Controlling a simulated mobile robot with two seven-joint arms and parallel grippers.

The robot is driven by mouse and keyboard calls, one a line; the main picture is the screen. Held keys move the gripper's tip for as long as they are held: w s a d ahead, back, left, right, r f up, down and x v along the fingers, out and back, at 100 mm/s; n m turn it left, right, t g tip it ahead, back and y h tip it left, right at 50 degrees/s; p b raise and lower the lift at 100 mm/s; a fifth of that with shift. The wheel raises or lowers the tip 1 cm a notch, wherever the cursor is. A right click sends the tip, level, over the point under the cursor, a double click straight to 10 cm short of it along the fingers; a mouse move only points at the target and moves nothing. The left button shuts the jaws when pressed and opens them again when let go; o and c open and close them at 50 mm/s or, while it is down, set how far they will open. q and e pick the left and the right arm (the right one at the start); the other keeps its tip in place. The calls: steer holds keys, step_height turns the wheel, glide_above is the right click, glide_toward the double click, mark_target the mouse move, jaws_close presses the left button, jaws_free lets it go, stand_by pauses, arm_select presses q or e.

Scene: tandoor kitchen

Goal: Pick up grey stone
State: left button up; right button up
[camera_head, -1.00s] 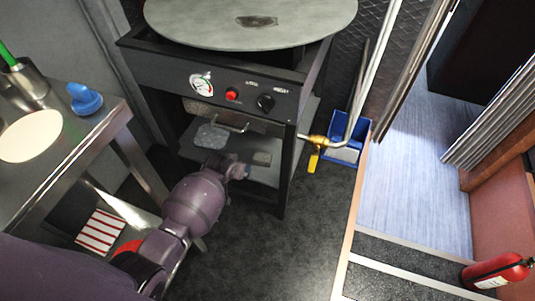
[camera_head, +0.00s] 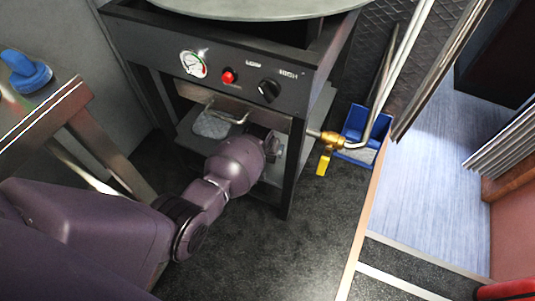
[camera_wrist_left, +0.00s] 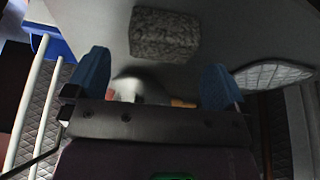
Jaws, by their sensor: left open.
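The grey stone (camera_wrist_left: 165,36) is a rough, speckled block in the left wrist view. It lies on the pale shelf, beyond the fingertips and roughly centred between them. My left gripper (camera_wrist_left: 156,80) is open, with blue fingertips apart and not touching the stone. In the head view my left gripper (camera_head: 275,145) reaches into the lower shelf (camera_head: 272,196) of the black oven stand, and my arm hides the stone there. A white rounded thing with an orange part (camera_wrist_left: 140,88) shows between the fingers; I cannot tell what it is. My right gripper is not in view.
A grey textured pad (camera_head: 212,125) lies on the shelf left of my gripper. A brass valve (camera_head: 330,140) and blue bin (camera_head: 362,128) are to the right. The floor in front is clear.

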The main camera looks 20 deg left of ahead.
arm_select(q)
steer(key=b+x, duration=0.1)
steer(key=x, duration=0.2)
steer(key=b+x, duration=0.1)
steer(key=shift+s+a+f+b, duration=0.15)
steer(key=shift+s+f+b, duration=0.1)
steer(key=shift+f+b, duration=0.1)
steer(key=shift+w+f, duration=0.1)
steer(key=shift+w, duration=0.3)
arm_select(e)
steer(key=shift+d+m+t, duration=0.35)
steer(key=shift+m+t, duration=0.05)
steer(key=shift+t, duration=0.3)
arm_select(q)
steer(key=c, duration=0.9)
